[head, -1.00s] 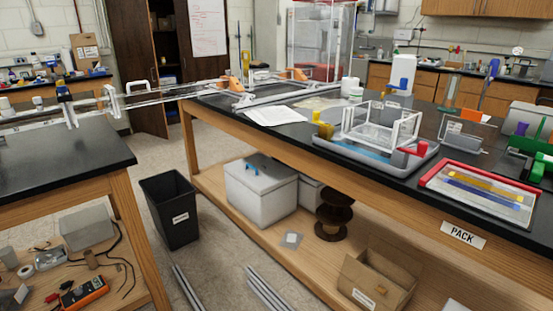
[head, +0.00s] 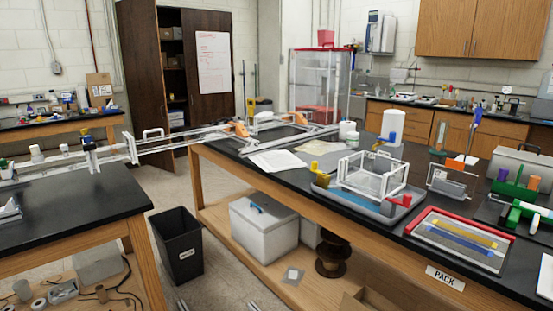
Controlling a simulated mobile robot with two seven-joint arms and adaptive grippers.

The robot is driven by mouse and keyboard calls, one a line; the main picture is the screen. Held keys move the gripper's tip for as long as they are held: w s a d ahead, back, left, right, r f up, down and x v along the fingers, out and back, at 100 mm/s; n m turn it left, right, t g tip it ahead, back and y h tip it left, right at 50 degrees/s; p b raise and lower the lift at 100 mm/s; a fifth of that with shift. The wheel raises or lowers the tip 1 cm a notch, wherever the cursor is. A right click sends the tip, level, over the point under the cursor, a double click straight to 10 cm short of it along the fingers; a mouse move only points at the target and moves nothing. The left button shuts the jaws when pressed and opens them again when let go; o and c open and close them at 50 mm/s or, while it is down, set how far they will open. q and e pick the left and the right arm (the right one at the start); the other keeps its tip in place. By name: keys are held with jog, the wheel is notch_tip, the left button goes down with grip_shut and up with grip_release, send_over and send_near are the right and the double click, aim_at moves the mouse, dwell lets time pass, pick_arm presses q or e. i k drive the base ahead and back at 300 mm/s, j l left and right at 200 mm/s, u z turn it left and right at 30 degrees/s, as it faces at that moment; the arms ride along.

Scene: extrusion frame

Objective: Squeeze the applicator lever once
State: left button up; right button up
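Neither of my grippers is in the head view. I cannot tell for sure which object is the applicator, and no lever is clearly made out. A clear box-shaped frame with white edges (head: 372,176) stands in a grey tray (head: 330,196) on the black bench, with a yellow part (head: 321,182) at its left and a red part (head: 400,199) at its right. A green rack-like item (head: 519,188) is at the right. A white container with a blue patch (head: 391,126) stands behind the tray.
A flat red-edged panel (head: 455,240) lies at the bench front above the PACK label (head: 445,277). Long rails (head: 190,141) bridge the left table (head: 75,208) and the bench. A black bin (head: 178,247) stands on the floor between them.

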aim_at(534, 226)
jog(key=l+z, duration=0.75)
jog(key=l, duration=0.2)
jog(key=i+l+z, duration=0.2)
jog(key=l+z, duration=0.2)
jog(key=l+u, duration=0.1)
jog(key=l, duration=0.45)
jog(key=l+u, duration=0.1)
jog(key=l, duration=0.45)
jog(key=k+l+u, duration=0.1)
jog(key=l, duration=0.4)
jog(key=k+l+u, duration=0.1)
jog(key=l, duration=0.45)
jog(key=k+l, duration=0.1)
jog(key=l, duration=0.4)
jog(key=k+l+u, duration=0.15)
jog(key=l, duration=0.4)
